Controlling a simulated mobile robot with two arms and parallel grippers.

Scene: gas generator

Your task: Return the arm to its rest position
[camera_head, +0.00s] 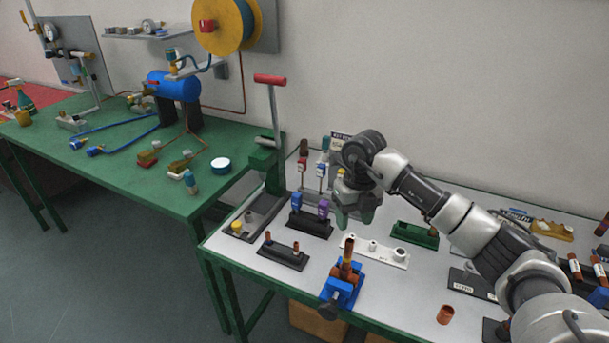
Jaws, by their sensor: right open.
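My right arm (450,210) comes in from the lower right and reaches over the white table. My right gripper (355,217) points down above the middle of this table, open, with nothing seen between its fingers. It is above and behind a blue vise (343,290) that holds an upright copper-coloured piece (347,255). The gripper looks apart from the vise. My left gripper is not in view.
Around the gripper stand a black stand with blue and purple pieces (310,222), a white holder (375,250) and a green tray (415,235). A tall lever press (272,140) rises at left. A green bench (120,165) carries a blue tank (173,86).

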